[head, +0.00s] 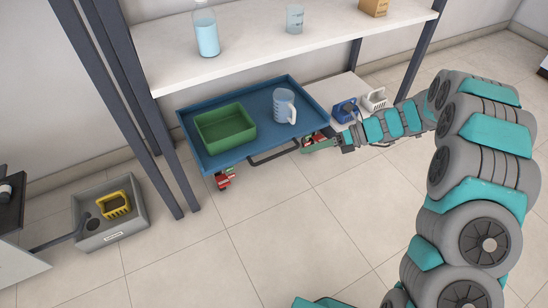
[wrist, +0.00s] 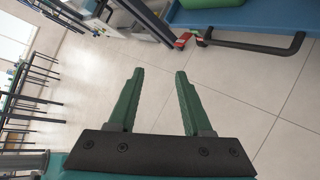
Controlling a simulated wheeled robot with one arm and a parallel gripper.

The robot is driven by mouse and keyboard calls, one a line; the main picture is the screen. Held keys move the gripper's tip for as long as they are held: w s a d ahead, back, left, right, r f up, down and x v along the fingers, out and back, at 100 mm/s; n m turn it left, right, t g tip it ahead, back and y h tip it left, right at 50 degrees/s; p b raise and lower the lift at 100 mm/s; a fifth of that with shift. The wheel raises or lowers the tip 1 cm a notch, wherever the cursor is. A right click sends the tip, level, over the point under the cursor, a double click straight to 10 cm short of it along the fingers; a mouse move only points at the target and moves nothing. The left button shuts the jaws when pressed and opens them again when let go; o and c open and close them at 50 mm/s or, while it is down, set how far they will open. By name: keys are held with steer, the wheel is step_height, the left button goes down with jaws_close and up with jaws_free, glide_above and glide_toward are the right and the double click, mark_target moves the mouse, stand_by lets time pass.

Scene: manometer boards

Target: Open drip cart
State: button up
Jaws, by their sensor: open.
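The drip cart (head: 270,88) is a blue tray on casters below a white shelf. It carries a green bin (head: 225,127) and a clear jug (head: 284,106). A black bar handle (head: 272,157) runs along its front edge. My gripper (head: 306,147) is at the right end of this handle in the head view; contact cannot be told. In the wrist view, my gripper (wrist: 159,74) has its two green fingers apart with nothing between them. The handle (wrist: 252,46) and the blue tray edge (wrist: 285,20) are beyond them, up and to the right.
The white shelf (head: 270,45) holds a bottle (head: 206,32), a beaker (head: 295,19) and a box (head: 374,7). Blue (head: 345,110) and white (head: 374,99) baskets stand right of the cart. A grey bin (head: 112,232) is at left. The front floor is clear.

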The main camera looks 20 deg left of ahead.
steer(key=w+a+f+m+t+y+b, duration=0.1)
steer(key=w+a+f+m+y, duration=0.25)
steer(key=w+f+m, duration=0.45)
steer(key=m+t+y+b, duration=0.1)
steer(key=m+t, duration=0.1)
steer(key=m, duration=0.3)
glide_toward(276, 155)
steer(key=a+f, duration=0.1)
steer(key=a, duration=0.1)
steer(key=shift+s+a+f, duration=0.15)
steer(key=shift+a+f, duration=0.05)
steer(key=shift+a, duration=1.15)
steer(key=shift+s+a+f, duration=0.15)
steer(key=shift+a+f, duration=0.05)
steer(key=shift+a, duration=1.1)
steer(key=shift+s+a+f, duration=0.15)
steer(key=shift+a+f, duration=0.05)
steer(key=shift+a, duration=1.15)
jaws_close()
